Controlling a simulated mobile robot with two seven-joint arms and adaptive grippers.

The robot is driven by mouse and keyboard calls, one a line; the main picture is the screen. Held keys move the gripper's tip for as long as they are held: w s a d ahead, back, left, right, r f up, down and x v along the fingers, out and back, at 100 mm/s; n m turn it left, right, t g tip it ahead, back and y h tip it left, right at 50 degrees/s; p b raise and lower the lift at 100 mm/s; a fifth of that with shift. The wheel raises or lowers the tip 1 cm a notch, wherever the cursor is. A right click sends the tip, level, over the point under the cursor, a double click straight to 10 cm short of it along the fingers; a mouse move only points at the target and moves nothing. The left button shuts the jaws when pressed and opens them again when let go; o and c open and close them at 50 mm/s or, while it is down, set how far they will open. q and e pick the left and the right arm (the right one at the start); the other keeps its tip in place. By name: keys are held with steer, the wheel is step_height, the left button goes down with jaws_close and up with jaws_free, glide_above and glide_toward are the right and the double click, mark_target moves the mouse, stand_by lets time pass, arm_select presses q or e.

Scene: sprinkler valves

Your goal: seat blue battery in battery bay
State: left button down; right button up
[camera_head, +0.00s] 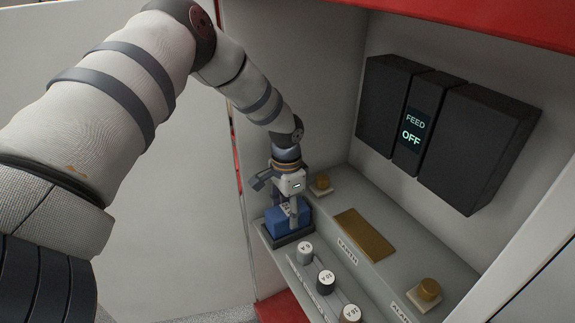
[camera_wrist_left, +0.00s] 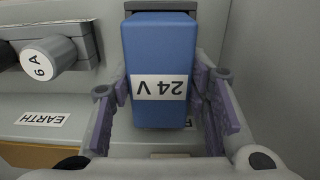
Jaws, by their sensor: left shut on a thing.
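The blue battery (camera_head: 276,221) stands upright at the left end of the cabinet's ledge. In the left wrist view the battery (camera_wrist_left: 160,52) fills the middle, with an upside-down "24 V" label. My left gripper (camera_head: 292,216) is shut on the battery, one purple-padded finger on each side; the fingers also show in the left wrist view (camera_wrist_left: 160,105). The dark battery bay (camera_head: 291,240) is directly under the battery, its rim showing around the base; a dark edge of it (camera_wrist_left: 188,5) shows behind the battery. I cannot tell how deep the battery sits. My right gripper is out of view.
Several fuses, including one marked 6 A (camera_head: 304,252), line the ledge right of the bay. A brass plate (camera_head: 364,235) and brass knobs (camera_head: 429,289) lie behind. The cabinet wall is close behind my gripper.

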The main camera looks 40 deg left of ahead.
arm_select(q)
steer(key=shift+f, duration=0.8)
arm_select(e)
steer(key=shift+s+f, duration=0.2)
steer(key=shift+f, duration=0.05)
arm_select(q)
steer(key=c, duration=0.8)
jaws_free()
step_height(320, 180, up, 8)
steer(key=p, duration=0.3)
steer(key=shift+w+p, duration=0.1)
steer(key=shift+p, duration=0.2)
steer(key=shift+f, duration=0.1)
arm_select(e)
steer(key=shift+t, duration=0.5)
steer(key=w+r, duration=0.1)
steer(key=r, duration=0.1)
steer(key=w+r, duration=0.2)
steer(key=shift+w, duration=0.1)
arm_select(q)
steer(key=shift+a, duration=0.1)
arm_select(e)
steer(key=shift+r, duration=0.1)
